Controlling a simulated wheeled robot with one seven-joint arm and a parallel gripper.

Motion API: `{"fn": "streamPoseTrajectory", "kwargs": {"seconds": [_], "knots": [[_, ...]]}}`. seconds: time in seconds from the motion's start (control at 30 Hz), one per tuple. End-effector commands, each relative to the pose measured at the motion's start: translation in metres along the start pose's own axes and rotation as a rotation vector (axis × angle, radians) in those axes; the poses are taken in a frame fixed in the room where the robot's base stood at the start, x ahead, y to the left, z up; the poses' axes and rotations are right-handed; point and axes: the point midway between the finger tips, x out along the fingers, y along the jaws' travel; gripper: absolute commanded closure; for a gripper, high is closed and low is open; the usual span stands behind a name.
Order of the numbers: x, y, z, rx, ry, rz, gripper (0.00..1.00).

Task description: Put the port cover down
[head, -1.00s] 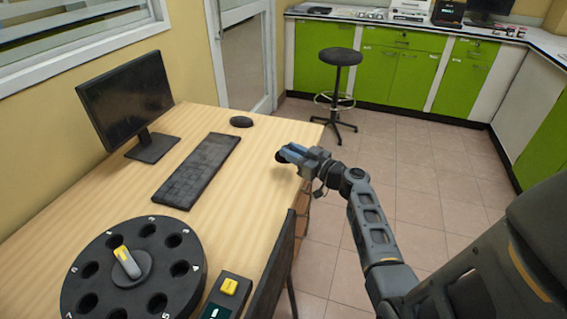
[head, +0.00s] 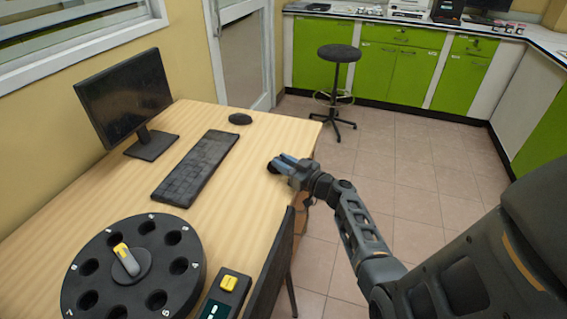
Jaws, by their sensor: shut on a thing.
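My gripper (head: 279,164) is over the right side of the wooden desk, to the right of the keyboard, with its fingers pointing left. It is shut on a small dark thing at its fingertips, the port cover (head: 272,168). The cover is mostly hidden by the fingers and very small in this view. It is close to the desk top (head: 245,165), but I cannot tell whether it touches it.
A keyboard (head: 196,168), a mouse (head: 240,119) and a monitor (head: 125,98) stand on the desk. A black round carousel with numbered holes (head: 188,285) and a box with a yellow button (head: 229,283) are at the front. A dark chair (head: 274,262) stands at the desk's right edge.

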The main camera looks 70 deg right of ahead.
Motion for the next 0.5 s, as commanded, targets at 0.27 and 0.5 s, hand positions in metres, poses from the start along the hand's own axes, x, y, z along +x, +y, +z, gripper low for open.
{"fn": "streamPoseTrajectory", "kwargs": {"seconds": [0.27,0.5], "knots": [[-0.0001,-0.0001,0.0012,0.0,0.0,0.0,0.52],[-0.0001,0.0,0.0011,0.0,0.0,0.0,0.47]]}}
